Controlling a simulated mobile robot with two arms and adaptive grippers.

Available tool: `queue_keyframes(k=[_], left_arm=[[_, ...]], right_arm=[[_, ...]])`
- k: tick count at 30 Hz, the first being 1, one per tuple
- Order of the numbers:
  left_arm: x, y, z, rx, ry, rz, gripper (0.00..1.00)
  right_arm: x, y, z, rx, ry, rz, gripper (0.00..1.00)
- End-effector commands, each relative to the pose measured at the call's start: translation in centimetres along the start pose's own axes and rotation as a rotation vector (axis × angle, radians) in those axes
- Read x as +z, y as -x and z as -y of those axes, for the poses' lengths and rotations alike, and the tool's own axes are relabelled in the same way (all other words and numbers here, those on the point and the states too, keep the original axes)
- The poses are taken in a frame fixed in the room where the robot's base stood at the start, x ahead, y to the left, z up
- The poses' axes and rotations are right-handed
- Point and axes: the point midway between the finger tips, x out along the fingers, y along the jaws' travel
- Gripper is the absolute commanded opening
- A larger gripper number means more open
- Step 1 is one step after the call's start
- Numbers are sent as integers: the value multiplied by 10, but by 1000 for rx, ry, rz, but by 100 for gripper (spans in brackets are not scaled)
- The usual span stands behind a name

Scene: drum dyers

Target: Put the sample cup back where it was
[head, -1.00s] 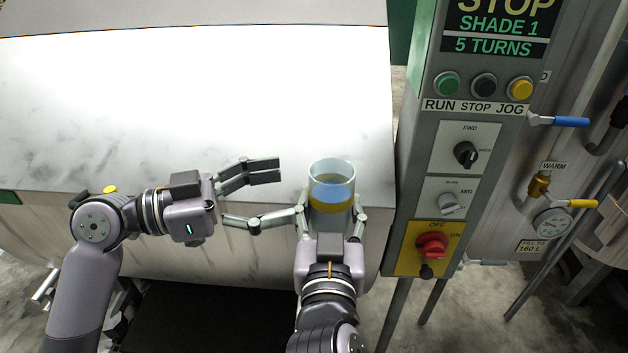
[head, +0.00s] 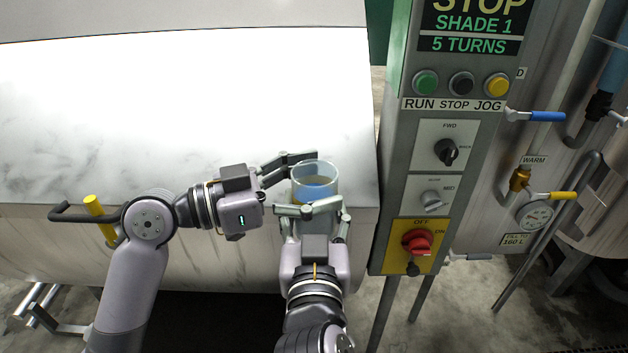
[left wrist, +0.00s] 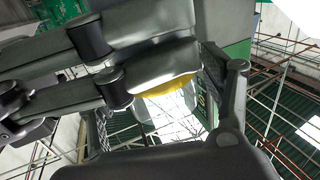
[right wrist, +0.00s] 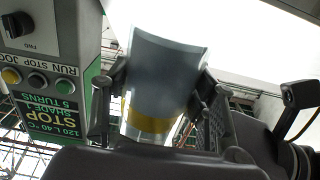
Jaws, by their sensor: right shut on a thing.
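The sample cup (head: 313,171) is a clear cylinder with bluish contents and a yellow band. It stands out in front of the drum's white face in the head view. My right gripper (head: 316,224) is shut on its lower part and holds it roughly upright; the right wrist view also shows the cup (right wrist: 160,85) between the fingers. My left gripper (head: 325,182) is open, with one finger behind the cup and one in front of it. I cannot tell whether these fingers touch it. In the left wrist view the yellow band (left wrist: 168,85) shows partly behind a finger.
The control post (head: 400,180) with buttons and a red switch (head: 417,242) stands close to the right of the cup. The large white drum (head: 150,110) fills the left. A black handle with a yellow grip (head: 98,215) is beside my left arm. Pipes and valves are farther right.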

Motion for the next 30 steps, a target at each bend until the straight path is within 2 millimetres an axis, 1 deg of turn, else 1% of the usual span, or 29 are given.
queue_keyframes(k=[1,2,20,21,23,30], left_arm=[[0,0,0,0,0,0,67],[0,0,0,0,0,0,65],[0,0,0,-1,0,0,25],[0,0,0,-1,0,-1,22],[0,0,0,-1,0,-1,19],[0,0,0,-1,0,-1,19]], right_arm=[[0,0,0,0,0,-1,19],[0,0,0,0,0,-1,19],[0,0,0,0,0,-1,19],[0,0,0,0,0,-1,53],[0,0,0,0,0,-1,57],[0,0,0,0,0,0,73]])
